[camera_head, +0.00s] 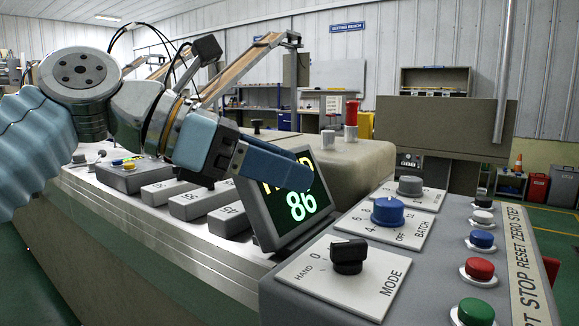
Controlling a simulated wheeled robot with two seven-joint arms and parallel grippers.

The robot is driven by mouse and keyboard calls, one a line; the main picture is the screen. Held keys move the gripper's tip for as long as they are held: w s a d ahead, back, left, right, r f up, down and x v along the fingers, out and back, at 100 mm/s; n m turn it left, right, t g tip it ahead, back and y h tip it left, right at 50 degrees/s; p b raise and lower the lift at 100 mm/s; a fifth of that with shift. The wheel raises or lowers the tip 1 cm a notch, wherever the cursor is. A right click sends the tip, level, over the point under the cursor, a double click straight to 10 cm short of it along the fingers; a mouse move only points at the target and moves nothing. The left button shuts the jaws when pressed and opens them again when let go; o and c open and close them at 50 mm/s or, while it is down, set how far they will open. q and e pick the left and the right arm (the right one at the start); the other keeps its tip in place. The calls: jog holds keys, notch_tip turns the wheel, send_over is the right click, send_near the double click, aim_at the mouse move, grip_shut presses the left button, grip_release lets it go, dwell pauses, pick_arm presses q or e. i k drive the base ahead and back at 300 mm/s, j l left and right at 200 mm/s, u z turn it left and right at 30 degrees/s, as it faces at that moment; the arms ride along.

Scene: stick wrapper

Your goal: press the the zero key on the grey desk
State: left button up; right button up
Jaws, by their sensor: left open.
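The grey desk (405,290) stands at the lower right, with a column of round keys along its right side. The label strip (519,262) beside them reads, from near to far, a cut-off word, STOP, RESET, ZERO, STEP. By that order the zero key is the white one (482,217), between the blue key (482,240) and the black key (482,200). My left gripper (300,172) reaches in from the left, in front of the top of the display, well left of the keys and apart from them. It is open and holds nothing visible. My right gripper is out of view.
The tilted display (275,218) shows 86, its upper line partly hidden. The desk also carries a black MODE knob (348,258), a blue BATCH knob (388,211) and a grey knob (411,185). Red (480,269) and green (474,313) keys lie nearer.

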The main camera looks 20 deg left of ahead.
aim_at(482, 216)
jog(key=k+j, duration=0.25)
jog(key=k, duration=0.25)
jog(key=k+j, duration=0.2)
jog(key=k, duration=0.25)
